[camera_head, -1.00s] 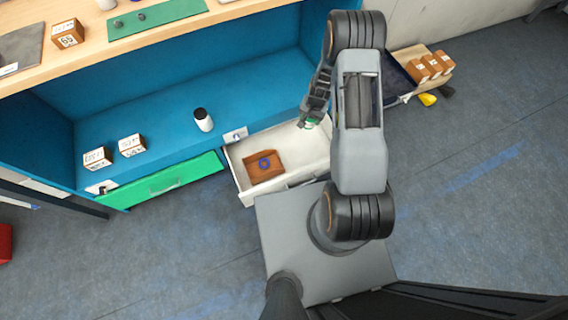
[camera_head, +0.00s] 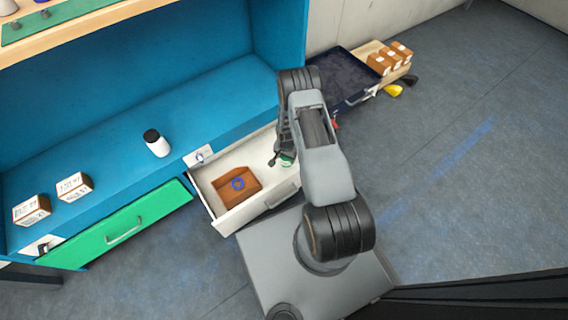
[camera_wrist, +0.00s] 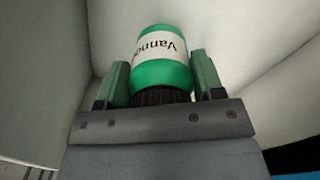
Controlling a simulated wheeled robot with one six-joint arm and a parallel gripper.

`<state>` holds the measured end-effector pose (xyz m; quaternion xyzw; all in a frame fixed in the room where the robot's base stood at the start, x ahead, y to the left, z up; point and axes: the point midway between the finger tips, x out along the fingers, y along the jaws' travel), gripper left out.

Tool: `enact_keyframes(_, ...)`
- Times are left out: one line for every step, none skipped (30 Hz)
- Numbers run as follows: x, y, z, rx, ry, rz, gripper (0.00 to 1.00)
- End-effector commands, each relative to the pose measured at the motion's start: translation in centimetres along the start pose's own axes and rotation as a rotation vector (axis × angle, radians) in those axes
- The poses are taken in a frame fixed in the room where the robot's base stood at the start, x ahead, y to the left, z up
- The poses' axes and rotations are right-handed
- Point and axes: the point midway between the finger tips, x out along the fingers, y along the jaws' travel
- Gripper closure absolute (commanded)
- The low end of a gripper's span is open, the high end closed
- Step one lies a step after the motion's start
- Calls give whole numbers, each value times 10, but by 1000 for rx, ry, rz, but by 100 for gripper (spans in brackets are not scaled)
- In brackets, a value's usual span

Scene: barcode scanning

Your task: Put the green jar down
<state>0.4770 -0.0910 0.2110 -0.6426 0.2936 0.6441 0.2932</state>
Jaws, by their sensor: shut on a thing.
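The green jar (camera_wrist: 160,78) has a white label and a dark ribbed cap. In the wrist view it lies between the two green-padded fingers of my gripper (camera_wrist: 158,70), which is shut on it, with the cap toward the palm. In the head view, the green jar (camera_head: 287,160) shows as a small green patch at my gripper (camera_head: 280,159). It is over or in the right part of the open white drawer (camera_head: 262,200). I cannot tell whether the jar touches the drawer floor. Pale drawer-like walls surround it in the wrist view.
A brown open box (camera_head: 236,184) with a blue ring mark sits in the drawer's left part. A green drawer front (camera_head: 125,225) is beside it. A white bottle with a black cap (camera_head: 157,144) and two labelled boxes (camera_head: 74,186) stand on the blue shelf. A dark case (camera_head: 345,75) lies behind my arm.

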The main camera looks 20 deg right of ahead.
Motion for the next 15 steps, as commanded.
enact_keyframes(2, 0, 0, 0, 0, 0, 71)
enact_keyframes(4, 0, 0, 0, 0, 0, 71)
enact_keyframes(6, 0, 0, 0, 0, 0, 71)
enact_keyframes(8, 0, 0, 0, 0, 0, 71)
enact_keyframes(11, 0, 0, 0, -1, 0, 71)
enact_keyframes(16, 0, 0, -1, -1, 0, 71)
enact_keyframes(20, 0, 0, -1, -1, 0, 71)
enact_keyframes(24, 0, 0, -1, -1, 0, 71)
enact_keyframes(30, 0, 0, -1, -1, 0, 71)
enact_keyframes(34, 0, 0, -1, -1, 0, 71)
enact_keyframes(37, 0, 0, -1, 0, 0, 71)
enact_keyframes(40, 0, 0, -1, 0, 0, 71)
enact_keyframes(41, 0, 0, -1, 0, 0, 71)
enact_keyframes(41, 0, 0, -1, 0, 0, 71)
enact_keyframes(40, 0, 0, -1, 0, 0, 71)
